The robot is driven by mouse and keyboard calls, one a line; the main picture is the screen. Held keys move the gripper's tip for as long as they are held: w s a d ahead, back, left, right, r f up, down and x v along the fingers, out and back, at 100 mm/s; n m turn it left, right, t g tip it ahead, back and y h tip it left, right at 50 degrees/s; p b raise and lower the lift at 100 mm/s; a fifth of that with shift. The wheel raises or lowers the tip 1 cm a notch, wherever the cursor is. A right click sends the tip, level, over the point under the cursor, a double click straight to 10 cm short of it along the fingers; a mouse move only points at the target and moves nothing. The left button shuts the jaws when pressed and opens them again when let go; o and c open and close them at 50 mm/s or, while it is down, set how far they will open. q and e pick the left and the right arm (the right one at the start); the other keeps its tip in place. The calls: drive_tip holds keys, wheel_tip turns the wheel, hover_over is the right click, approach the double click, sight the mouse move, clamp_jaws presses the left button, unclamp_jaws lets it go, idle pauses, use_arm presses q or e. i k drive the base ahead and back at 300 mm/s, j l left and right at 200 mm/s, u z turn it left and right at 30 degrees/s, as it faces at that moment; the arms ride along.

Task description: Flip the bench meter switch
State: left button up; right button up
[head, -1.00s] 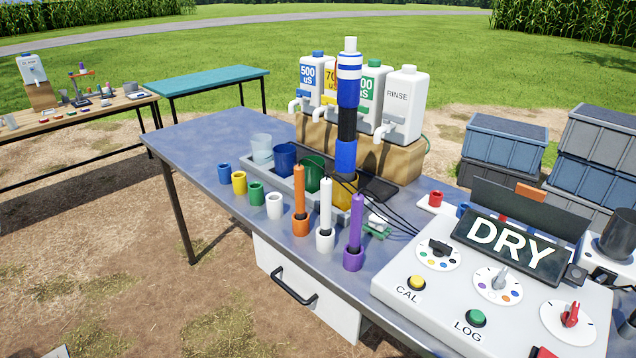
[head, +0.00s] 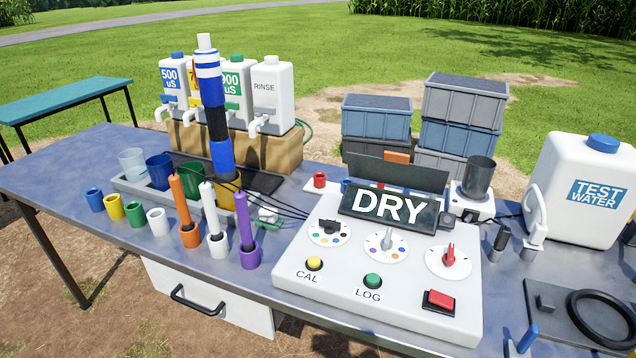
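The bench meter (head: 335,290) is a white sloped console on the front right of the metal table in the head view. Its dark display (head: 392,207) reads DRY. A red rocker switch (head: 439,300) sits at its lower right. A yellow CAL button (head: 314,263) and a green LOG button (head: 372,281) are on its front. Above them are a black-knob dial (head: 328,231), a grey-knob dial (head: 386,243) and a red-knob dial (head: 449,257). Neither of my grippers is in the head view.
Orange, white and purple probes (head: 246,222) stand in holders left of the meter. Small coloured cups (head: 158,221) and a tray of beakers are farther left. Bottles (head: 271,92) stand on a wooden block behind.

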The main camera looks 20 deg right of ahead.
sight(440, 299)
drive_tip(key=i+l+z, duration=0.1)
drive_tip(key=z, duration=1.35)
drive_tip(key=i+l, duration=0.05)
drive_tip(key=l, duration=0.05)
